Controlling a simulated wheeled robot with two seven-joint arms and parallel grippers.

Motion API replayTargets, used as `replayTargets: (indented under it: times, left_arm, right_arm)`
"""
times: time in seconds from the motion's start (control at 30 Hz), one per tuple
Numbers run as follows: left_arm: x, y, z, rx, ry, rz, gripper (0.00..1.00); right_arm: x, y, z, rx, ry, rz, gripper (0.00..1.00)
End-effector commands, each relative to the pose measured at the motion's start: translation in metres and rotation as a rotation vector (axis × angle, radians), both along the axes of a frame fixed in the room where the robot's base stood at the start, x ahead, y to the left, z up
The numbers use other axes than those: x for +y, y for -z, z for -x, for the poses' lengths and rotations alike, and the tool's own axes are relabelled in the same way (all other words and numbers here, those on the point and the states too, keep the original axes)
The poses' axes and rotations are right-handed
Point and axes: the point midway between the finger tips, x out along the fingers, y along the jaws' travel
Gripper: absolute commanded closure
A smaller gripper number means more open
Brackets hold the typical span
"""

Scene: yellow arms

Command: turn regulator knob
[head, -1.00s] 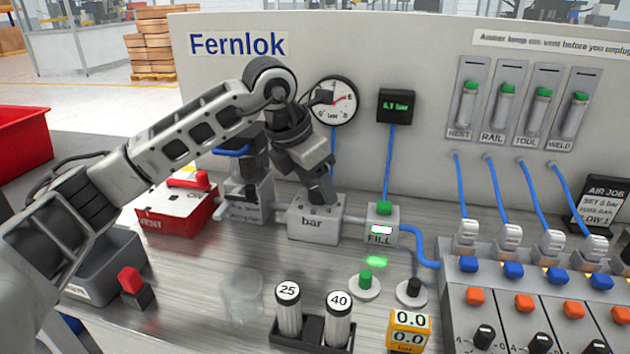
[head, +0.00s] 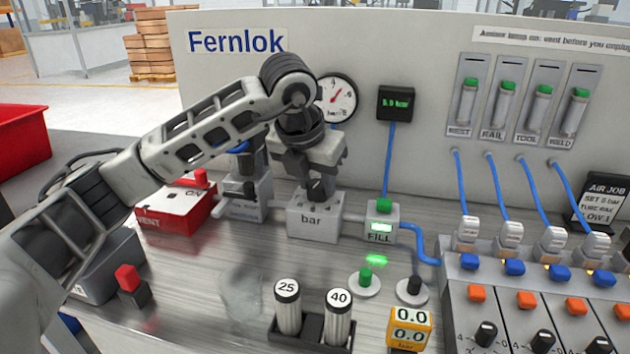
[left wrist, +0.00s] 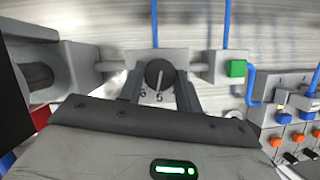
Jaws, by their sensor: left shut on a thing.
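The regulator is a grey block marked "bar" (head: 313,222) below the round gauge on the panel. Its black knob (left wrist: 160,74) shows in the left wrist view, with a white pointer line and scale numbers at its front edge. My left gripper (head: 316,188) comes down from above and is shut on the knob, one finger on each side; the head view mostly hides the knob. The gauge (head: 337,98) has a red needle, partly behind my wrist. The green digital display (head: 396,103) seems to read 5.0 bar. My right gripper is not in view.
A red vent box (head: 178,208) and a grey filter unit (head: 246,195) stand left of the regulator. A FILL block (head: 381,222) with a green button is to its right. Cylinders marked 25 and 40 (head: 313,325) stand in front. A job card (head: 603,203) is at the right.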

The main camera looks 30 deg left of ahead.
Motion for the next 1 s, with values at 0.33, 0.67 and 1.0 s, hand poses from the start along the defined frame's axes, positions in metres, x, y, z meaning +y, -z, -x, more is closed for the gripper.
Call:
replayTargets:
  times: [0.33,0.67,1.0]
  left_arm:
    - [0.000,-0.001,0.000,-0.001,-0.028,0.001,0.89]
    - [0.000,-0.001,0.000,-0.001,-0.027,0.000,0.44]
    - [-0.001,-0.038,0.014,-0.007,-0.025,0.002,0.44]
  right_arm:
    - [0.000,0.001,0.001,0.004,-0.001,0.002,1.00]
    - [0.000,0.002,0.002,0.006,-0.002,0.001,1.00]
    - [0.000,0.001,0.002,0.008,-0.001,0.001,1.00]
